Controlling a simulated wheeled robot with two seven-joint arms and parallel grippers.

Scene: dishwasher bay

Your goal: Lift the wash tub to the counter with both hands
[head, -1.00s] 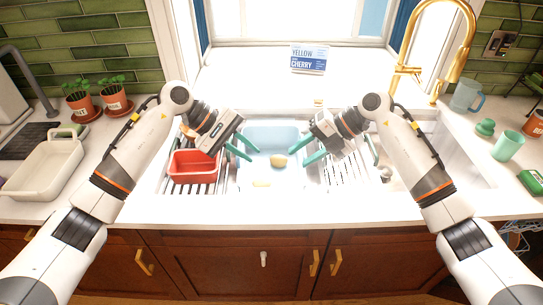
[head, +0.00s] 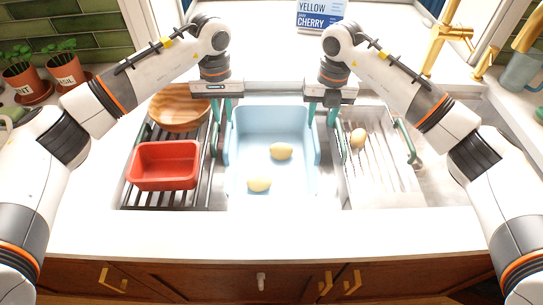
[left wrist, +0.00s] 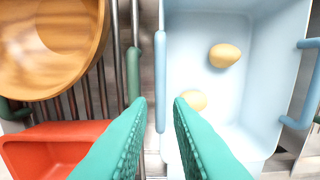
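The light blue wash tub (head: 272,120) sits in the sink with two yellow potato-like items (head: 281,151) on its floor. It has a bar handle on each side, the left one (left wrist: 160,75) and the right one (left wrist: 298,120). My left gripper (head: 222,115) points down at the tub's left side. In the left wrist view its teal fingers (left wrist: 158,102) are apart, with the left handle showing in the gap between them. My right gripper (head: 322,115) points down at the tub's right side, its fingers apart near the right handle. Contact with the handles cannot be told.
A red bin (head: 164,165) and a wooden bowl (head: 180,108) sit on the rack left of the tub. A metal drainer (head: 380,175) with another yellow item (head: 358,138) is on the right. The front counter strip (head: 270,232) is clear.

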